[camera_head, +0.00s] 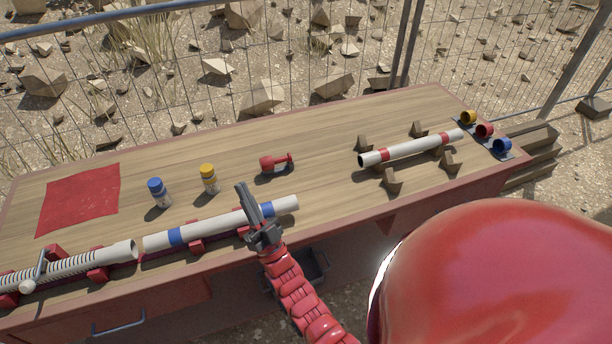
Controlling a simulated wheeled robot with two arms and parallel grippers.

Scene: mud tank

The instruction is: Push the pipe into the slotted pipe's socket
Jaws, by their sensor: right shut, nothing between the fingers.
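The white pipe with blue bands (212,228) lies on red supports along the table's front edge. The slotted pipe (72,264) lies in line with it at the left, also on red supports. Its wide socket end (122,251) faces the pipe's left end, with a small gap visible between them. My right gripper (243,188) is shut and empty. It stands over the pipe near its right blue band and hides a piece of it. I cannot tell whether it touches the pipe. My left gripper is not in view.
A red cloth (80,198) lies at left. A red-banded pipe (412,148) rests among brown blocks at right, near coloured rings (484,131). A wire fence runs behind.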

